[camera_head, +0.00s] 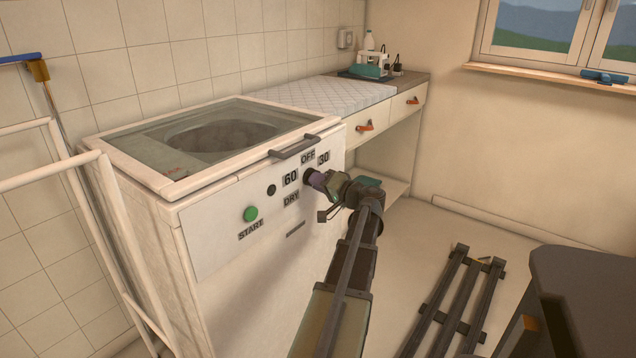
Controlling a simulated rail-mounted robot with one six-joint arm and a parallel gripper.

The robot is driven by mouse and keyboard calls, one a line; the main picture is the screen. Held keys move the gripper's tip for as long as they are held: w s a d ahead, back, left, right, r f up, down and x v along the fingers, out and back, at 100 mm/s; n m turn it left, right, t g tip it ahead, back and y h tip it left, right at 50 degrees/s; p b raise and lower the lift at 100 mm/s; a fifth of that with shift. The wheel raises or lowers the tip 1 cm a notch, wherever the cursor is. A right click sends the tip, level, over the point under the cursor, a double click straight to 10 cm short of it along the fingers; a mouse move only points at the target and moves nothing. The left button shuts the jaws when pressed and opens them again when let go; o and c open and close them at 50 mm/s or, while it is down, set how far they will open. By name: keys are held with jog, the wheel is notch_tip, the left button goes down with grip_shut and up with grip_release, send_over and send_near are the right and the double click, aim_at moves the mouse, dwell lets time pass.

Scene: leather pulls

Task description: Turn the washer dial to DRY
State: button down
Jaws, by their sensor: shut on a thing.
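The white top-loading washer (270,240) stands at the left centre with its glass lid (225,132) closed. Its front panel has the labels OFF (308,157), 30 (323,158), 60 (290,177) and DRY (291,198) around the dial (309,175). My gripper (318,180) reaches the dial from the lower right and is shut on it. The gripper covers much of the dial, so I cannot tell which label its pointer faces. A green START button (250,213) and a small dark knob (271,190) sit to the left of the dial.
A counter with orange-handled drawers (365,126) stands behind, to the right of the washer. A white rail frame (75,160) stands at the left. A slatted dark rack (455,300) lies on the floor, and a dark table (590,290) fills the lower right. Floor between them is free.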

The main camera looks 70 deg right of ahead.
jog(key=c, duration=1.1)
grip_release()
jog(key=shift+c, duration=0.2)
jog(key=v, duration=1.1)
jog(key=shift+w, duration=0.1)
